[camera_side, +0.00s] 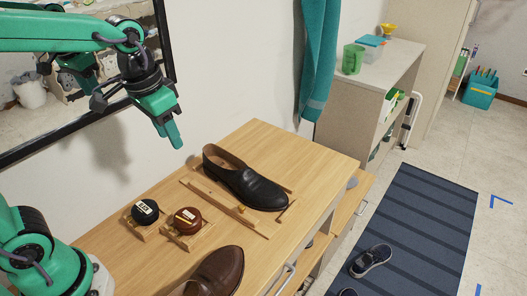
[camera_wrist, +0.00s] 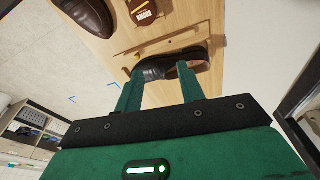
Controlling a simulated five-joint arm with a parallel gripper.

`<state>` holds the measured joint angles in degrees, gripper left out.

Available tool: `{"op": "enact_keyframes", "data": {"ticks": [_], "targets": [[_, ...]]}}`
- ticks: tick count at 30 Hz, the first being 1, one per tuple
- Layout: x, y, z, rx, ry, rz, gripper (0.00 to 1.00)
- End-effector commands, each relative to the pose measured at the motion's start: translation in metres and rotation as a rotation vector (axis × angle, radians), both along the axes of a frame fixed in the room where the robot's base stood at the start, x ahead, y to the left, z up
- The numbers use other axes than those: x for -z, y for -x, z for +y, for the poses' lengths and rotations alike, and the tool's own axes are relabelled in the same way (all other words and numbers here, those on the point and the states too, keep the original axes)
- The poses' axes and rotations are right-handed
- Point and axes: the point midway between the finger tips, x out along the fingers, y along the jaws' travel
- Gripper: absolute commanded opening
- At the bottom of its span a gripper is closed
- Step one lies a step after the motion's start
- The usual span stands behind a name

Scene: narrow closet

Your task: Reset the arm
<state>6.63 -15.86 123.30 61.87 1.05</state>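My gripper (camera_side: 174,136) hangs in the air above the back left of the wooden bench top (camera_side: 305,160), clear of everything on it. In the wrist view my gripper (camera_wrist: 160,72) shows two green fingers apart with nothing held between them. Beyond the fingertips, the black shoe (camera_wrist: 158,67) shows partly hidden by them. In the side view the black shoe (camera_side: 258,188) rests in a low wooden frame (camera_side: 220,207) on the bench.
A black tin (camera_side: 145,211) and a brown tin (camera_side: 187,220) sit in wooden holders. A brown shoe (camera_side: 215,275) lies at the front edge. A dark-framed mirror (camera_side: 165,35) is behind my arm. A teal cloth (camera_side: 318,60) hangs on the wall; a shelf (camera_side: 385,75) stands beyond.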

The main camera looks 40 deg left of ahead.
Motion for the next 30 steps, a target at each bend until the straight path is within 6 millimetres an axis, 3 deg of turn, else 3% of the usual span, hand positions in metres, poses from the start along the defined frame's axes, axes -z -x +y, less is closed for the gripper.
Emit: {"op": "enact_keyframes", "data": {"ticks": [15, 30], "targets": [[-0.001, 0.066, 0.030, -0.109, 0.022, -0.251, 0.39], [0.004, 0.079, 0.035, -0.133, 0.023, -0.305, 0.39]]}}
